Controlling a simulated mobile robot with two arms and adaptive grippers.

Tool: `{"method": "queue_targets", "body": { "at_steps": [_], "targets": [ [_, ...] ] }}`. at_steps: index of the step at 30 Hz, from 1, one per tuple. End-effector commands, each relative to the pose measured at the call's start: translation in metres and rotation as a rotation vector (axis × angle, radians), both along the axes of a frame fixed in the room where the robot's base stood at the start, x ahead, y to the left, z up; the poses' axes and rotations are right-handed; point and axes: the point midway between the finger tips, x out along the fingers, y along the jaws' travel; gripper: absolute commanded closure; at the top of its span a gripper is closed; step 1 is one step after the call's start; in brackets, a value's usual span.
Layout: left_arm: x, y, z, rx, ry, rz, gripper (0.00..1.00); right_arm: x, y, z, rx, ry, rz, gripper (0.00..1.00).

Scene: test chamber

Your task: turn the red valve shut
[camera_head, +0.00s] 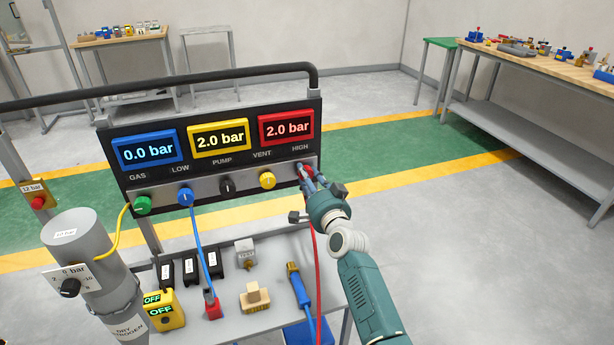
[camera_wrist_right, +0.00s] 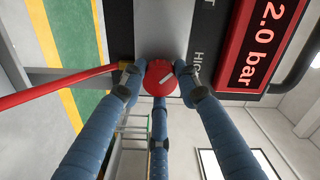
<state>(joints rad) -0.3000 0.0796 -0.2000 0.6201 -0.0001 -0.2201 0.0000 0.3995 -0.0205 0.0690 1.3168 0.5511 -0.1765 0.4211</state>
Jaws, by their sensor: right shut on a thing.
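The red valve (camera_wrist_right: 158,78) is a round knob with a white mark, under the word HIGH on the panel's lower strip. My right gripper (camera_wrist_right: 157,88) has its blue fingers closed around this knob in the right wrist view. In the head view the right gripper (camera_head: 309,178) reaches the right end of the strip and covers most of the red valve (camera_head: 303,168). The red display (camera_head: 287,128) above it reads 2.0 bar. My left gripper is not in view.
The panel strip also has a green knob (camera_head: 143,204), a blue knob (camera_head: 186,196), a black knob (camera_head: 227,186) and a yellow knob (camera_head: 267,180). A red hose (camera_head: 317,255) hangs beside my right gripper. A grey cylinder (camera_head: 88,255) stands at left. Floor at right is clear.

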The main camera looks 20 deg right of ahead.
Motion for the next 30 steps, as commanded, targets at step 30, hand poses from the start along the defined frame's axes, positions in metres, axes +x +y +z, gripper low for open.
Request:
{"method": "queue_targets", "body": {
  "at_steps": [30],
  "targets": [
    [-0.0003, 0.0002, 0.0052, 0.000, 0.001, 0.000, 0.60, 0.0012, -0.0085, 0.0046, 0.786, 0.010, -0.011, 0.95]
  ]
}}
